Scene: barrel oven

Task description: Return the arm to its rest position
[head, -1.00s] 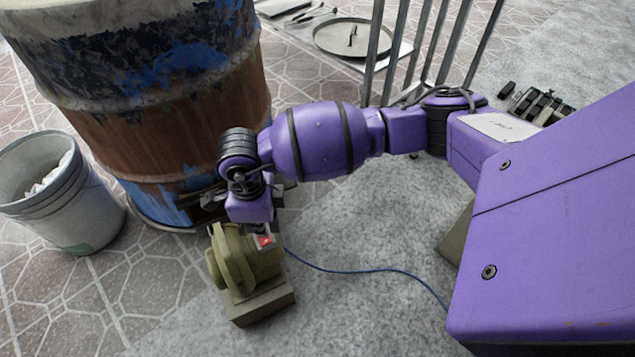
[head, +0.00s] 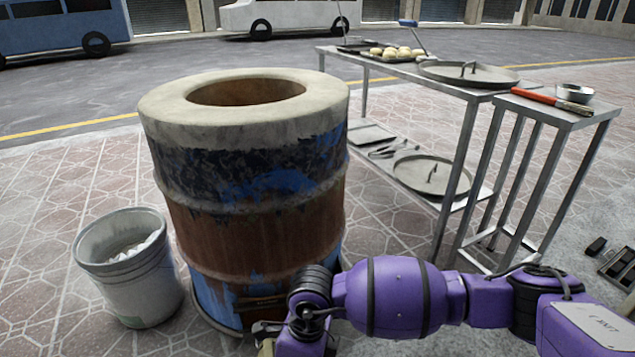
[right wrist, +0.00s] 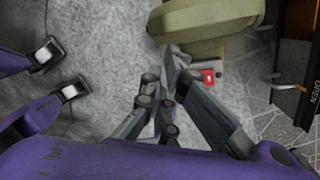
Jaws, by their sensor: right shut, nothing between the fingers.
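My right arm (head: 395,298) comes in from the right in the head view and bends down in front of the barrel oven (head: 240,200). Its gripper is below the bottom edge there. In the right wrist view my right gripper (right wrist: 176,62) is shut and empty. Its fingertips are close to the olive blower (right wrist: 205,22) with a red switch (right wrist: 209,76); I cannot tell whether they touch. Only a sliver of the blower shows in the head view. My left gripper is not in view.
A grey bucket (head: 130,275) stands left of the oven. A metal table (head: 395,70) with buns and a lid is behind right. A small side table (head: 545,108) holds a brush and bowl. Paving between the oven and tables is clear.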

